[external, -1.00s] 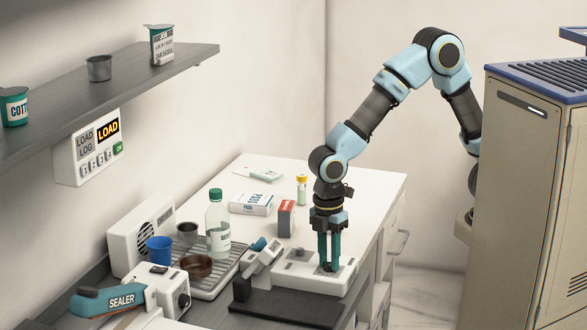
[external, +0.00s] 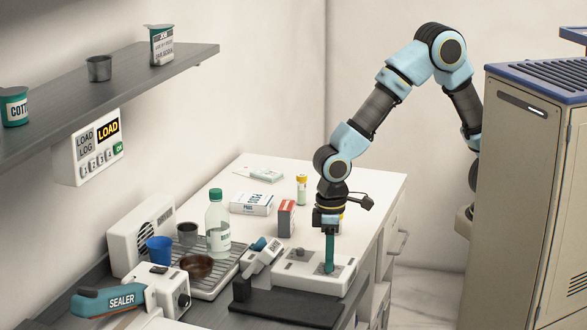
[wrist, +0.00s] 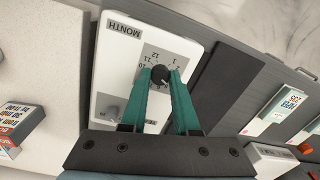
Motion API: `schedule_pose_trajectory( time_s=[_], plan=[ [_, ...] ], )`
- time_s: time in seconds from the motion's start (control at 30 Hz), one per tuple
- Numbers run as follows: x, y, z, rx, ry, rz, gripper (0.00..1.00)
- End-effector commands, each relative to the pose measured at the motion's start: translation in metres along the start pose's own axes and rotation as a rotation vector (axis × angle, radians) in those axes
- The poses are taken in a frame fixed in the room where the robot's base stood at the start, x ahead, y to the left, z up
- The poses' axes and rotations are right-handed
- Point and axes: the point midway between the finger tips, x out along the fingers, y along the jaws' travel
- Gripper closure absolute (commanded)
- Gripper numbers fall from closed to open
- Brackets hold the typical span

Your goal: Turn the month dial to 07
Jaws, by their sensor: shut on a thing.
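The month dial (wrist: 160,75) is a small dark round knob on a white box (wrist: 118,57) marked MONTH. Numbers such as 10, 12, 1 and 2 show around it in the wrist view; the lower numbers are hidden by my fingers, and I cannot tell which number the dial points to. My gripper (wrist: 162,77) has its two green fingers shut on the knob, one on each side. In the external view the white box (external: 292,268) lies on the counter, and my gripper (external: 329,270) points straight down onto its right part, hiding the dial.
A second, grey knob (wrist: 112,113) sits on the same box. A dark mat (external: 285,308) lies in front of it. A red-and-grey box (external: 286,218), a bottle (external: 217,225) on a rack and a sealer (external: 110,300) stand nearby. The counter's back right is clear.

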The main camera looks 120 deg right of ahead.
Motion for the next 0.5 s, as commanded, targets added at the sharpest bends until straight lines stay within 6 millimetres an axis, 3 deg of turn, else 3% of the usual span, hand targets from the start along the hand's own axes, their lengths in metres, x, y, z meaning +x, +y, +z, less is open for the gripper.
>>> schedule_pose_trajectory(
  time_s=[0.5],
  plan=[
    [-0.0027,-0.0008,0.0001,0.489,0.022,0.0,1.0]
  ],
)
